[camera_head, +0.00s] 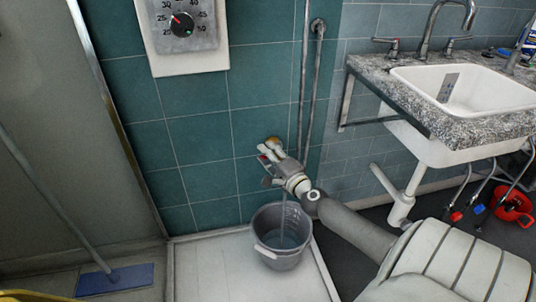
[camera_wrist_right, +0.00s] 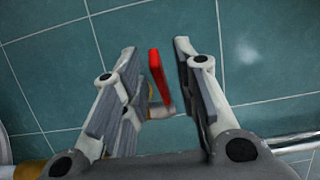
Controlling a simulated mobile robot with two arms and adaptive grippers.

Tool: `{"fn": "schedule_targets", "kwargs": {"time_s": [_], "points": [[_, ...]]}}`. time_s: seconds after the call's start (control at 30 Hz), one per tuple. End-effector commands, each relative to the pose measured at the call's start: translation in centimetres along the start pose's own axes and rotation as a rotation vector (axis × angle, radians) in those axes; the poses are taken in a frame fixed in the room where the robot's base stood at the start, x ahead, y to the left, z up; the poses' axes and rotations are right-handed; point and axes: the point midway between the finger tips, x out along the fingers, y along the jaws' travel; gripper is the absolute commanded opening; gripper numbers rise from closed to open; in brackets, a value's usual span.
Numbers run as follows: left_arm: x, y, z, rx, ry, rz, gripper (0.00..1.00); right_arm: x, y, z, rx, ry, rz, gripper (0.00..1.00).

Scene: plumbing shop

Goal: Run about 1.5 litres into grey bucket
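The grey bucket (camera_head: 278,259) stands upright on the white shower tray (camera_head: 215,270), below a brass-coloured tap (camera_head: 272,143) on the teal tiled wall. A thin streak that looks like running water drops from below my right gripper (camera_head: 269,166) into the bucket. The bucket's inside has markings, but the level is too small to read. My right gripper is at the tap and hides much of it. In the right wrist view, its fingers (camera_wrist_right: 155,55) are open, with the red tap lever (camera_wrist_right: 158,76) between them and gaps on both sides. My left gripper is out of view.
A shower control (camera_head: 183,25) is on the wall above. Pipes (camera_head: 305,90) run up the wall right of the tap. A sink (camera_head: 475,90) in a granite counter is at the right. A blue mop (camera_head: 115,280) lies at lower left. The tray left of the bucket is clear.

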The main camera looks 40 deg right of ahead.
Motion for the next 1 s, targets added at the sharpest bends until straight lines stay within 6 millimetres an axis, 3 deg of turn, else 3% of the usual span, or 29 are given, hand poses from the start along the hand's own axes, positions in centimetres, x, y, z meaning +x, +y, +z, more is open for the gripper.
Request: {"fn": "schedule_targets", "kwargs": {"time_s": [0.37,0.6,1.0], "points": [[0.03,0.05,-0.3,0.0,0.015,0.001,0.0,0.39,-0.03,-0.01,0.0,0.0,0.0,0.27],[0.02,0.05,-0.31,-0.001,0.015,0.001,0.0,0.38,-0.02,0.0,0.0,0.0,0.0,0.0],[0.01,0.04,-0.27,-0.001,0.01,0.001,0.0,0.37,-0.01,0.02,0.0,0.001,0.001,0.0]]}}
